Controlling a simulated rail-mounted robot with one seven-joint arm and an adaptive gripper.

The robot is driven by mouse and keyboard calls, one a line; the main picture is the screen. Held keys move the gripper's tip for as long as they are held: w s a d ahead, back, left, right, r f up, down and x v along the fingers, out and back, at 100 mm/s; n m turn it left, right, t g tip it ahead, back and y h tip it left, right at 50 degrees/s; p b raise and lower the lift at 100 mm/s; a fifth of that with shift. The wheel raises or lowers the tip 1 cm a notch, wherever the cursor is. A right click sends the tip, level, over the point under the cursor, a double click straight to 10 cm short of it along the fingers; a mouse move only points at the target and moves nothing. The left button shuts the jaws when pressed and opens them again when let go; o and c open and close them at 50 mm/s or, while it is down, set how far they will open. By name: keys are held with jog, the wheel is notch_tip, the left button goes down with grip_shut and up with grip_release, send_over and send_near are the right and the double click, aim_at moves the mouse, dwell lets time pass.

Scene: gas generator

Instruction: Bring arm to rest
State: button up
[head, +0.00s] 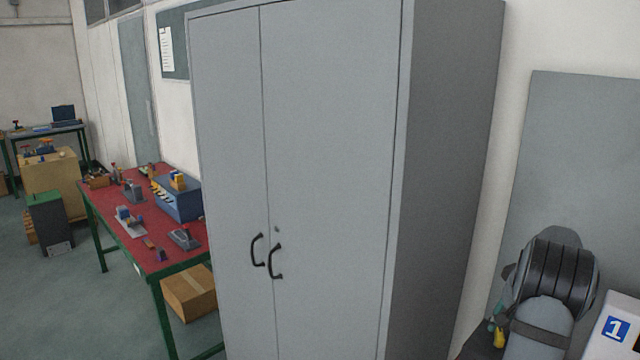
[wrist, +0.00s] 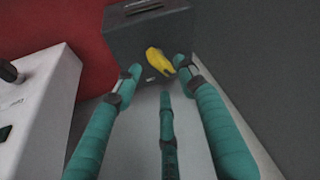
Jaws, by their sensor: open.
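In the wrist view my gripper (wrist: 158,78) shows its teal fingers spread apart, with dark bands near the tips. Nothing is held between them. A yellow piece (wrist: 158,62) shows just beyond the fingertips, against a dark grey box (wrist: 125,38) with a slot on top. I cannot tell how far the fingertips are from it. In the head view part of my arm shows at the lower right, and the gripper end is mostly hidden behind it. A small yellow thing (head: 499,338) shows beside the arm there.
A tall grey cabinet (head: 330,150) with two black handles stands shut in the middle. A red-topped workbench (head: 115,210) with several tools is to its left, a cardboard box (head: 188,292) below. In the wrist view a white box (wrist: 40,115) stands close on the left.

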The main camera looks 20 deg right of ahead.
jog(key=x, duration=0.4)
jog(key=shift+s+a, duration=0.1)
jog(key=shift+a, duration=0.05)
jog(key=shift+r+m+p, duration=0.2)
jog(key=shift+m+p, duration=0.2)
jog(key=shift+a+m+g+h+p, duration=0.1)
jog(key=shift+m+g+h+p, duration=0.3)
jog(key=shift+m, duration=0.6)
jog(key=shift+f+m, duration=0.1)
jog(key=shift+m, duration=0.3)
